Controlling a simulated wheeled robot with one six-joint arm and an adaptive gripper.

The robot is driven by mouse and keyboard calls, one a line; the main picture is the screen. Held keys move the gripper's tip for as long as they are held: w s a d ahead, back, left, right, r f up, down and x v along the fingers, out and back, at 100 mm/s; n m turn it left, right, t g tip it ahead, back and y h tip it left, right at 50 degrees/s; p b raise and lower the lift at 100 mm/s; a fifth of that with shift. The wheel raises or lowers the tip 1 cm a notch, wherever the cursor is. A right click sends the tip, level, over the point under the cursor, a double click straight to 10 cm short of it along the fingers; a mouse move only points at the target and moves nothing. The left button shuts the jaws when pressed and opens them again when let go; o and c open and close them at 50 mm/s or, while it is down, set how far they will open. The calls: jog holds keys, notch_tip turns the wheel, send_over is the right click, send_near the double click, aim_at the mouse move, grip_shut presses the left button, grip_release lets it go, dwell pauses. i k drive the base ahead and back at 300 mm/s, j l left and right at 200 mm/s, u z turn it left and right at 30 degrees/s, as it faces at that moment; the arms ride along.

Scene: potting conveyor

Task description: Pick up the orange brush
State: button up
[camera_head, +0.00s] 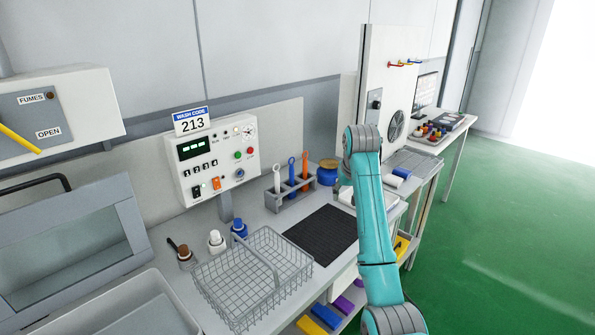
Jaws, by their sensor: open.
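The orange brush (305,168) stands upright in a grey holder (285,203) on the bench, at the right end of the row. A blue-handled tool (291,169) stands in the middle of the holder and a white one (276,181) at the left. The lower ends of all three are partly hidden by the holder. My teal arm rises at the right, in front of the bench and right of the holder. My gripper cannot be made out in this view.
A blue spool (328,173) stands right of the holder. A black mat (321,232) lies in front, with a wire basket (252,279) to its left. White (216,241) and blue-capped (239,228) bottles stand behind the basket. A control box (213,162) stands behind the bench top.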

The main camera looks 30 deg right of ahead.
aim_at(305, 187)
jog(key=i, duration=0.95)
